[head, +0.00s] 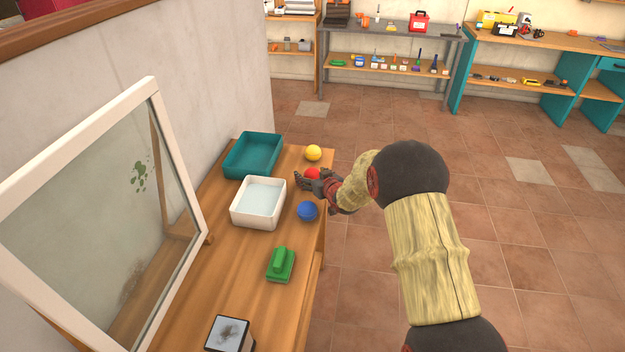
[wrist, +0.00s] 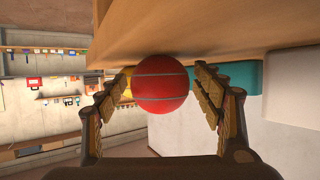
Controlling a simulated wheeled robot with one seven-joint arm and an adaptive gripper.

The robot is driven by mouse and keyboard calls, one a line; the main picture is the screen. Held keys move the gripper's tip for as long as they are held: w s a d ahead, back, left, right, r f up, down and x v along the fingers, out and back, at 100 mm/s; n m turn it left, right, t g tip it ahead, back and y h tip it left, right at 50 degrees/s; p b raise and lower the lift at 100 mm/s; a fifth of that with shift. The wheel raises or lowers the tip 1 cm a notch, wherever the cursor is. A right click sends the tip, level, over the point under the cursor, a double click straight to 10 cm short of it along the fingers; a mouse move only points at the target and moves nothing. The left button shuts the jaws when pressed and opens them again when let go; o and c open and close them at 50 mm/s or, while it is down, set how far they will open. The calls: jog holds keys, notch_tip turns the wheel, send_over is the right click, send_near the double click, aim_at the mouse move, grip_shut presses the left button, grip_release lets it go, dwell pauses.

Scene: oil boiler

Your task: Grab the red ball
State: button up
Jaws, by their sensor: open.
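The red ball (head: 312,173) sits on the wooden table between the yellow ball and the blue ball, partly hidden by my gripper (head: 313,184). In the wrist view, the red ball (wrist: 162,84) is large and lies between the two spread fingers of my gripper (wrist: 164,78). The fingers are open, one on each side of the ball. A gap shows on the right side; on the left the finger is close to the ball, and I cannot tell whether it touches.
The yellow ball (head: 313,152) is just behind and the blue ball (head: 307,211) in front. A white water tub (head: 245,222) and a teal tray (head: 233,166) stand to the left. A green scrubber (head: 281,265), a dark-topped block (head: 229,334) and a framed glass pane (head: 178,135) are nearer.

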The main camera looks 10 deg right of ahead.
jog(key=c, duration=0.3)
jog(key=c, duration=1.1)
jog(key=shift+r, duration=0.15)
